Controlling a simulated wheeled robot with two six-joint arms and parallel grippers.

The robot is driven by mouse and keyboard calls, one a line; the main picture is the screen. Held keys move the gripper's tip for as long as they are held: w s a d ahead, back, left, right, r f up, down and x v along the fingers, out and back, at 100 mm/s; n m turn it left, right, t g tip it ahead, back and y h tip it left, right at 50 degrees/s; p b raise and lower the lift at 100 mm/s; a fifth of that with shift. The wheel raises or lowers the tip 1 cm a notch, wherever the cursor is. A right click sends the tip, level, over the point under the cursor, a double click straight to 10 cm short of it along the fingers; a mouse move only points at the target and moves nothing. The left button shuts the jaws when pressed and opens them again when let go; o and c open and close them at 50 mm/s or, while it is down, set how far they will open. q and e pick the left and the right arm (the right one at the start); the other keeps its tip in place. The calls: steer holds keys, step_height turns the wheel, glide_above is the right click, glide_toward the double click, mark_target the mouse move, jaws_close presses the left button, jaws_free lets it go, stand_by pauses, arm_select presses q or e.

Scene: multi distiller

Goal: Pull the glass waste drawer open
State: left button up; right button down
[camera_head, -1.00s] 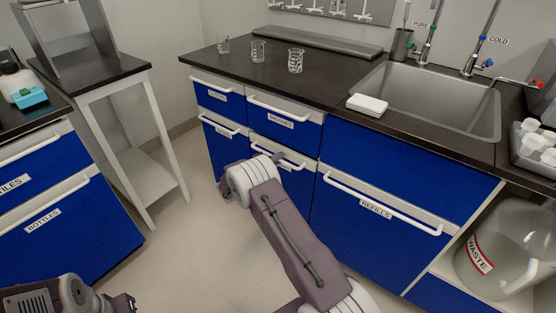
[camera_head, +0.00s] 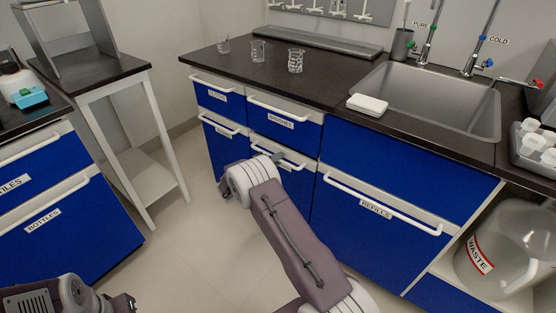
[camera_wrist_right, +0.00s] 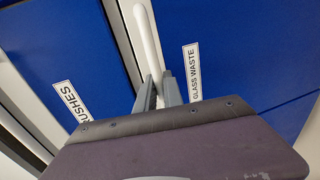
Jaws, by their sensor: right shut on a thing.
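The glass waste drawer (camera_wrist_right: 215,60) has a blue front with a white "GLASS WASTE" label in the right wrist view. In the head view its blue front (camera_head: 296,193) is below the brushes drawer, partly hidden by my right arm. Its white bar handle (camera_wrist_right: 146,35) runs down between my right gripper's fingers (camera_wrist_right: 159,92). The right gripper is shut on this handle. In the head view the right fingertips (camera_head: 275,158) are mostly hidden behind my wrist. I cannot tell any gap at the drawer. My left gripper (camera_head: 124,302) is at the bottom left, cut off by the frame edge.
The brushes drawer (camera_head: 287,127) is directly above, shut. The refills cabinet front (camera_head: 345,228) is to the right, with a waste jug (camera_head: 500,250) beyond. Glass beakers (camera_head: 296,61) stand on the dark counter (camera_head: 240,75). The floor (camera_head: 190,255) before the drawers is clear.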

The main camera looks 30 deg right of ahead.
steer(key=f+v, duration=0.3)
steer(key=v, duration=1.1)
steer(key=a+f+v, duration=0.1)
steer(key=f+v, duration=0.2)
steer(key=v, duration=1.1)
steer(key=shift+s+a, duration=0.45)
steer(key=c, duration=1.5)
jaws_free()
steer(key=shift+r, duration=0.1)
